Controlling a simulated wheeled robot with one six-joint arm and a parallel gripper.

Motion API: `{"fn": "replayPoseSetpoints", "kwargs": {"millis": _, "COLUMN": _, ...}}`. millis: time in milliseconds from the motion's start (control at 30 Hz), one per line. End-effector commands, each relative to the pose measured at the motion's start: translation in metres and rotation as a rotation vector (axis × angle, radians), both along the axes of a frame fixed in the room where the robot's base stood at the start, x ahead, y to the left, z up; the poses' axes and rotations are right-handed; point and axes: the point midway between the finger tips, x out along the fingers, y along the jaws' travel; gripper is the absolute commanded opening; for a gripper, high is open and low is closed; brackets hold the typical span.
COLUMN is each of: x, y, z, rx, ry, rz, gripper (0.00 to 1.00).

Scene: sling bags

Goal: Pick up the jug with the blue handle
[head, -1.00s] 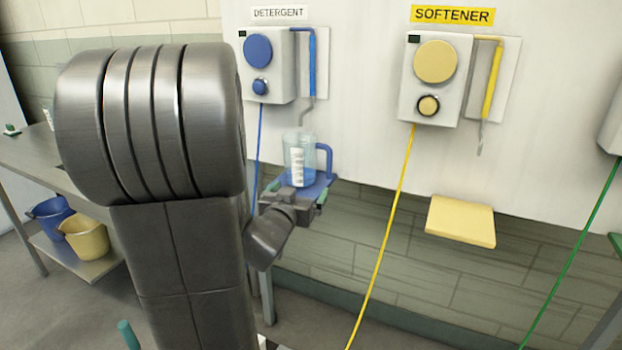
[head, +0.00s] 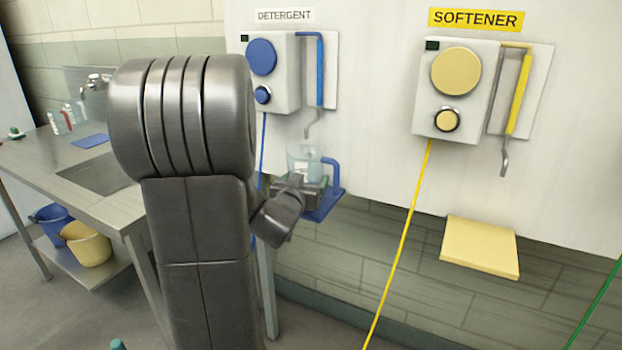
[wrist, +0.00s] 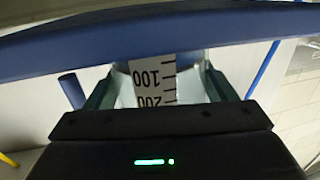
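The jug (head: 303,166) is clear, with a white scale label and a blue handle (head: 331,174) on its right side. It is upright at the blue shelf (head: 325,207), below the detergent nozzle. My gripper (head: 303,187) is at the near side of the jug and hides its lower part. In the wrist view the jug's label (wrist: 152,83) appears upside down between my two fingers (wrist: 160,88), one on each side of the body. The handle (wrist: 72,90) is outside the left finger. Whether the fingers press on the jug is unclear, and its base contact is hidden.
The blue detergent dispenser (head: 268,72) hangs above the jug. The yellow softener dispenser (head: 455,90) and an empty yellow shelf (head: 480,246) are to the right. A steel sink table (head: 100,185) stands left, with two buckets (head: 85,243) below.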

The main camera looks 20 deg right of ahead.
Motion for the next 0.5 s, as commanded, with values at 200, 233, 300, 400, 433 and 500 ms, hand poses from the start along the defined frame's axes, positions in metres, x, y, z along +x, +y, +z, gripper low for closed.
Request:
{"fn": "replayPoseSetpoints", "kwargs": {"millis": 200, "x": 0.0, "y": 0.0001, "z": 0.0006, "rx": -0.001, "ry": -0.001, "rz": 0.0, "gripper": 0.44}}
{"fn": "replayPoseSetpoints", "kwargs": {"millis": 233, "x": 0.0, "y": 0.0001, "z": 0.0006, "rx": -0.001, "ry": -0.001, "rz": 0.0, "gripper": 0.44}}
{"fn": "replayPoseSetpoints", "kwargs": {"millis": 300, "x": 0.0, "y": 0.0001, "z": 0.0006, "rx": -0.001, "ry": -0.001, "rz": 0.0, "gripper": 0.44}}
{"fn": "replayPoseSetpoints", "kwargs": {"millis": 400, "x": 0.0, "y": 0.0001, "z": 0.0023, "rx": -0.001, "ry": -0.002, "rz": 0.0, "gripper": 0.44}}
{"fn": "replayPoseSetpoints", "kwargs": {"millis": 433, "x": 0.0, "y": 0.0002, "z": 0.0034, "rx": -0.001, "ry": -0.002, "rz": 0.0, "gripper": 0.44}}
{"fn": "replayPoseSetpoints", "kwargs": {"millis": 500, "x": -0.0001, "y": 0.0001, "z": 0.0079, "rx": -0.001, "ry": -0.003, "rz": 0.0, "gripper": 0.44}}
